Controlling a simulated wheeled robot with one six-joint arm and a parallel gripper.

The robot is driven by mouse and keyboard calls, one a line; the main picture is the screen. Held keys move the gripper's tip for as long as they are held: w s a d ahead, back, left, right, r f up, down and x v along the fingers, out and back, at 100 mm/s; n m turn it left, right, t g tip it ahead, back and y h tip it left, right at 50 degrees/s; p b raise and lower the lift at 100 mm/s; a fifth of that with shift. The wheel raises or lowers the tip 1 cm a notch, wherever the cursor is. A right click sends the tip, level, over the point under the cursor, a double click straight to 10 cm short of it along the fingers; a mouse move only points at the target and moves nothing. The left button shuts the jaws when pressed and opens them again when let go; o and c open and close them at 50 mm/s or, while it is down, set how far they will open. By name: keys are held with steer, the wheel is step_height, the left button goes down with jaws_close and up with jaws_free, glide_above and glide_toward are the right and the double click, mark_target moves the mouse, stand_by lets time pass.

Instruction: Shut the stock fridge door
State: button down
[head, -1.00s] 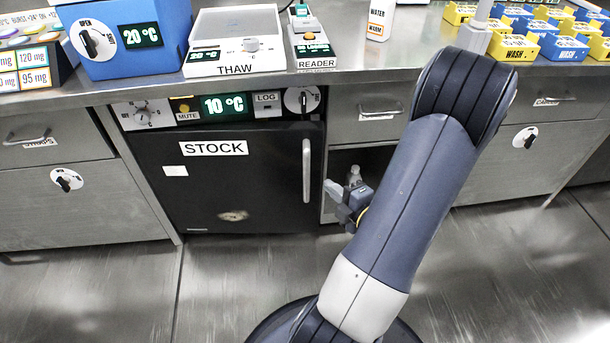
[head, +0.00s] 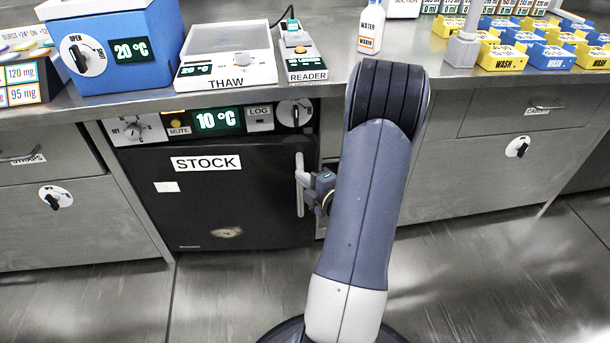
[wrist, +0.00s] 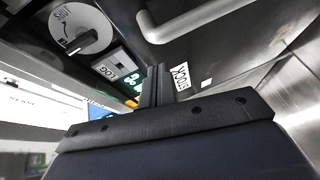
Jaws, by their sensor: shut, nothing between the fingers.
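The stock fridge door (head: 245,200) is black with a STOCK label, under the counter at centre left in the head view. It looks flush or nearly flush with the fridge front; I cannot tell whether it is fully shut. Its upright pale handle (head: 299,205) is on the right side, and shows in the wrist view (wrist: 190,18). My gripper (head: 301,177) is shut and empty, in front of the handle and overlapping it in the head view. In the wrist view the fingers (wrist: 157,72) point toward the door, apart from the handle in the picture. Contact cannot be told.
Above the door is the fridge panel with a 10 °C display (head: 217,121), a LOG button and a dial (head: 295,113). The counter above holds a blue box (head: 115,45), the THAW plate (head: 228,70) and a reader (head: 303,60). The floor in front is clear.

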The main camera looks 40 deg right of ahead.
steer(key=shift+w+d+f, duration=0.25)
steer(key=shift+w+d, duration=0.4)
steer(key=shift+d, duration=0.15)
